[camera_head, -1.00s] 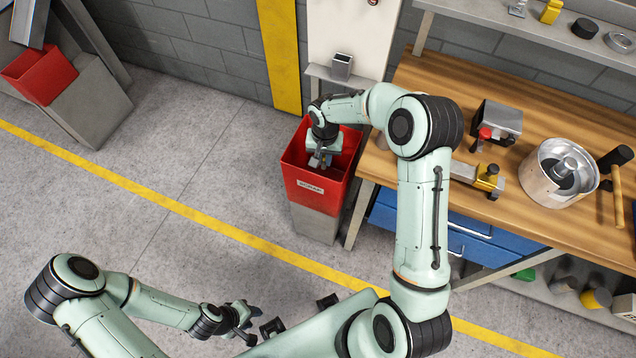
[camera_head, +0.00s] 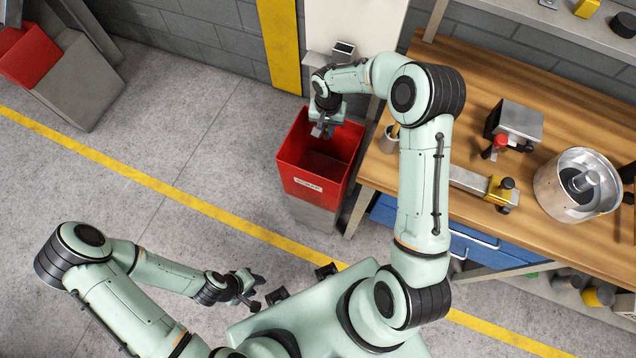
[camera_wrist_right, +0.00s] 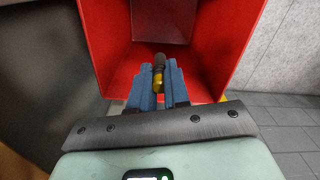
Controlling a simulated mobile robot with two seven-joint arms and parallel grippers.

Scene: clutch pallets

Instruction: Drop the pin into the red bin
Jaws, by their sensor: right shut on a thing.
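The red bin (camera_head: 313,187) stands on the floor left of the workbench, its open top facing up. My right gripper (camera_head: 322,131) is over the back part of the bin's opening, pointing down. In the right wrist view its two blue-grey fingers (camera_wrist_right: 159,88) are shut on the pin (camera_wrist_right: 158,80), which has a dark end and a gold-coloured part. The pin lies between the fingers, with the red bin's interior (camera_wrist_right: 205,65) beyond it. In the head view the pin is too small to make out clearly. My left gripper (camera_head: 255,292) is open and empty, low over the floor.
The wooden workbench (camera_head: 450,225) at right carries a metal pot (camera_head: 570,190), a vice-like block and a yellow-ended fixture. A white panel with a small shelf stands behind the bin. Another red bin (camera_head: 30,55) is at far left. The floor between is clear.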

